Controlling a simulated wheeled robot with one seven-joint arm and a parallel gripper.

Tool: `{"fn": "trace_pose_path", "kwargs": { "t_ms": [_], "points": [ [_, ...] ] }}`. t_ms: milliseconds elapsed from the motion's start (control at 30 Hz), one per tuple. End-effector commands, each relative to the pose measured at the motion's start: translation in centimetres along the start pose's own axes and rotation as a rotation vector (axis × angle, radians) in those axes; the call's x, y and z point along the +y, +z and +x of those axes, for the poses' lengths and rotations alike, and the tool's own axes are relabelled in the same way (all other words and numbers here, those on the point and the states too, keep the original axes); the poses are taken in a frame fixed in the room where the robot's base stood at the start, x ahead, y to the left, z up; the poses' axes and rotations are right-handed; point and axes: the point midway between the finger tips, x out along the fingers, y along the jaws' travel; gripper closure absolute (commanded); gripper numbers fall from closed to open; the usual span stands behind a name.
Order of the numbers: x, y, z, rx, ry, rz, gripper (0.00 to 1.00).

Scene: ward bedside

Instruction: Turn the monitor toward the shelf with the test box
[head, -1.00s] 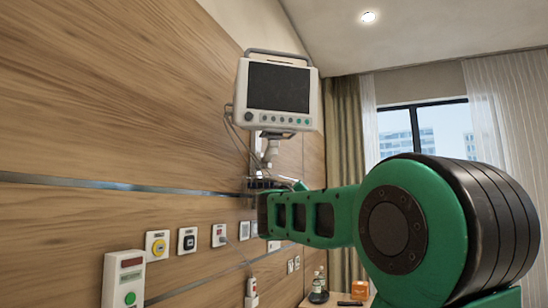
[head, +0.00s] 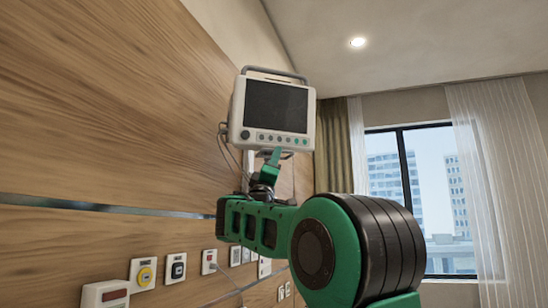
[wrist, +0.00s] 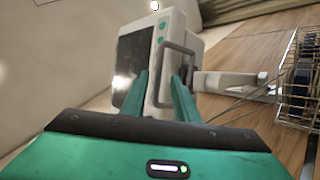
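The white monitor (head: 270,108) is on its wall mount, its dark screen facing out into the room. In the wrist view the monitor (wrist: 182,22) is close and appears turned on its side. A grey loop handle (wrist: 165,72) on its underside lies between my gripper's two green fingers. My gripper (wrist: 160,88) is open, with a gap between the fingers; whether either touches the handle I cannot tell. In the head view my gripper (head: 272,157) is just below the monitor's lower edge. The shelf and test box are not in view now.
A wire basket (wrist: 300,75) is close by at the right of the wrist view, beside the mount arm (wrist: 228,84). Cables hang left of the monitor. Wall sockets (head: 143,273) line the panel. A window (head: 420,180) with curtains is at the right.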

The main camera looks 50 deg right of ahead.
Motion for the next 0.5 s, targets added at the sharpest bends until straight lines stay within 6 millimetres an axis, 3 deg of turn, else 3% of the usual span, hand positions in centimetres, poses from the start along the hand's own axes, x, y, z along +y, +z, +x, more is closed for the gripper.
{"fn": "trace_pose_path", "kwargs": {
  "t_ms": [200,500],
  "points": [
    [0.0,-0.1,3.1,0.0,0.0,0.001,0.72],
    [0.0,-0.3,4.2,0.003,-0.003,0.003,0.72]
  ]
}}
